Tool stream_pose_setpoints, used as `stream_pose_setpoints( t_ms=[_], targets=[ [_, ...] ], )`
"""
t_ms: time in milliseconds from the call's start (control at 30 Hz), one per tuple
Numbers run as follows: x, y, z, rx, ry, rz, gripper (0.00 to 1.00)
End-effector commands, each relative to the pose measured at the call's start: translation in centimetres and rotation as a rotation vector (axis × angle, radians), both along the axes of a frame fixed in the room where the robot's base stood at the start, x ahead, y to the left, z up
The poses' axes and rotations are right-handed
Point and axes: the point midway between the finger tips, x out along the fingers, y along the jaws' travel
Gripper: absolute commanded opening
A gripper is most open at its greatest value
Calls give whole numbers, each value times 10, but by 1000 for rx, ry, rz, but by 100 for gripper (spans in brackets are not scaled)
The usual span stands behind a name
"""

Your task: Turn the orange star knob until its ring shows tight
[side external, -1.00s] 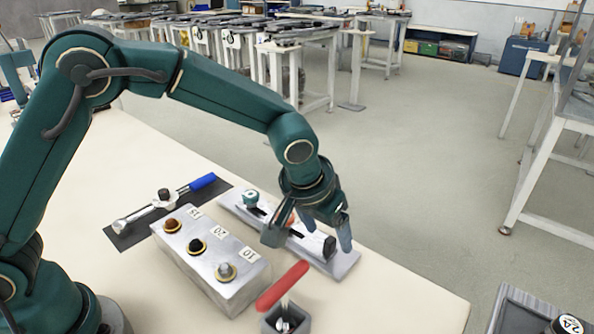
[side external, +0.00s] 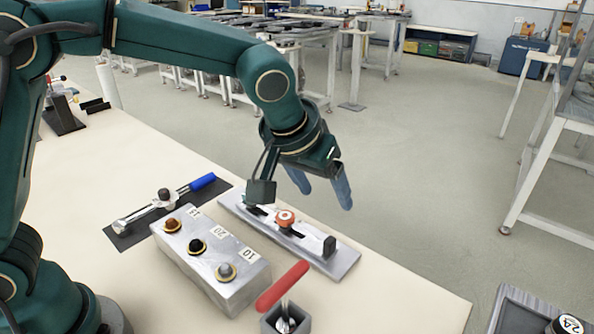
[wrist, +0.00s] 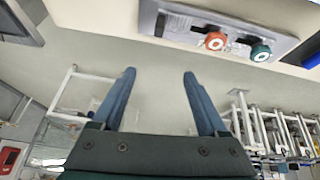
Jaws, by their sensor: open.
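The orange star knob (side external: 285,217) sits on a grey slotted plate (side external: 345,263) near the table's far edge. In the wrist view the orange knob (wrist: 215,41) shows a pale ring around a red centre; I cannot read whether the ring shows tight. A teal knob (wrist: 261,51) sits beside it on the same plate; in the side view it is mostly hidden behind my wrist. My gripper (side external: 325,198) is open and empty, above and beyond the plate, apart from the orange knob. Its spread blue fingers (wrist: 158,75) have only floor between them in the wrist view.
A black block (side external: 329,247) stands at the plate's near end. A metal block with several knobs (side external: 222,285), a red-handled tool in a grey holder (side external: 285,322) and a blue-handled wrench on a dark mat (side external: 125,240) stand nearby. Free air lies beyond the table edge.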

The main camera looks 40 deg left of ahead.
Motion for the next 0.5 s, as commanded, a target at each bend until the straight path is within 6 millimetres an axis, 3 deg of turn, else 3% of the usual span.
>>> stream_pose_setpoints(
  t_ms=[200,500],
  targets=[
    [-11,25,31,-24,-46,48,76],
    [-37,56,58,-37,-83,86,76]
  ],
)
